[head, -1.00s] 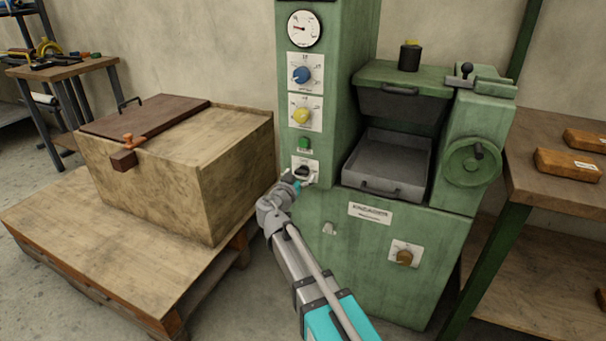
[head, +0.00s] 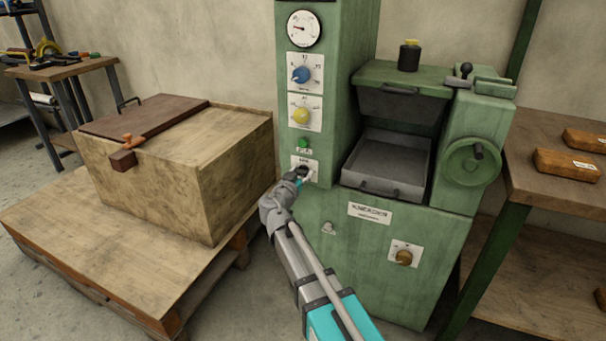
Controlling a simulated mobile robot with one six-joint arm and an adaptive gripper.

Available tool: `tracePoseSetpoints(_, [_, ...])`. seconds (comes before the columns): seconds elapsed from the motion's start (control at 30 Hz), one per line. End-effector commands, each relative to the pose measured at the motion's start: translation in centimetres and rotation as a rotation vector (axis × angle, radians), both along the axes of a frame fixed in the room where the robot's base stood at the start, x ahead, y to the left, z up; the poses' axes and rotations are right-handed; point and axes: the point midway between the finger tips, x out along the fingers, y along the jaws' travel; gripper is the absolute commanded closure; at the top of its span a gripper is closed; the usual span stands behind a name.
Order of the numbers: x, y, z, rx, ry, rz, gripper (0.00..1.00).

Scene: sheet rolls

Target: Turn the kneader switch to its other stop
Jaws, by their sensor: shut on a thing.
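The green machine (head: 330,250) stands in the middle of the head view. Its column carries a white plate with a dark switch (head: 303,168), below a green button (head: 304,143). My gripper (head: 297,174) is at this switch and shut on it, with the arm coming up from below. The gripper covers part of the switch and its plate, so the exact angle of the knob is hard to tell. The plate's lettering is too small to read.
Above the switch are a yellow knob (head: 301,116), a blue knob (head: 301,75) and a gauge (head: 304,28). A brown knob (head: 404,257) is on the lower front. A wooden crate (head: 225,175) stands close on the left, and a shelf with bars (head: 568,164) on the right.

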Motion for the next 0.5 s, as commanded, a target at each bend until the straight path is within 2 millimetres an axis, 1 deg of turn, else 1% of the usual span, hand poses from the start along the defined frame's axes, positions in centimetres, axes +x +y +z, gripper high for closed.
tracePoseSetpoints(0.03, [-0.10,-0.38,-0.01,-0.001,0.000,-0.018,0.85])
tracePoseSetpoints(0.27, [-0.18,-0.14,-0.01,-0.026,0.010,-0.020,0.85])
tracePoseSetpoints(0.5, [-0.20,-0.11,-0.02,-0.121,0.044,-0.019,0.85])
